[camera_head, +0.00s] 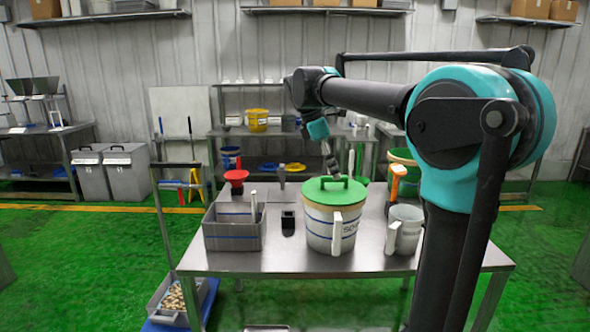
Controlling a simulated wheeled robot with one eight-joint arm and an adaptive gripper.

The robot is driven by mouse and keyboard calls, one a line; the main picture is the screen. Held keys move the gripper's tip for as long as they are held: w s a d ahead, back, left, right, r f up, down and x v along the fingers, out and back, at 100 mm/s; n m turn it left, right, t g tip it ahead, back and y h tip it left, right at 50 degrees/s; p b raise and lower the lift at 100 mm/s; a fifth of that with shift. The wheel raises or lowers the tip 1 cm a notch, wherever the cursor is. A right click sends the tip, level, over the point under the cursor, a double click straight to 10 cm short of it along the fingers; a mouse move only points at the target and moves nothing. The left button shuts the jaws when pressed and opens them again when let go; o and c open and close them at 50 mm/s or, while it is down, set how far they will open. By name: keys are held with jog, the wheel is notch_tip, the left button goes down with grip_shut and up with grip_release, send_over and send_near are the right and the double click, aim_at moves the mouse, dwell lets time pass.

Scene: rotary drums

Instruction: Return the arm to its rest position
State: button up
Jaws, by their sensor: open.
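My arm (465,140), black and teal, rises at the right and reaches left across the picture, then bends down at the teal wrist. My gripper (331,168) points down just above or behind the green lid (322,193) of the large white drum (332,230). Nothing is seen held in the gripper.
A green-rimmed bucket stands behind my arm. A trolley stands at left.

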jog(key=s+d+f+m+t+y, duration=0.1)
jog(key=s+d+f+m, duration=0.1)
jog(key=s+f+m, duration=0.4)
jog(key=s+d+f+m+t+y, duration=0.1)
jog(key=s+f+m, duration=0.5)
jog(key=f, duration=1)
jog(key=s+d+f+m+t+y, duration=0.1)
jog(key=s+d+f+m+y, duration=0.1)
jog(key=s+d+f+m, duration=0.3)
jog(key=s+f+m, duration=0.1)
jog(key=s+f, duration=0.3)
jog(key=f, duration=0.2)
jog(key=shift+d+f+m+t, duration=0.15)
jog(key=shift+f+m+t, duration=0.15)
jog(key=shift+t, duration=0.1)
jog(key=shift+s, duration=0.1)
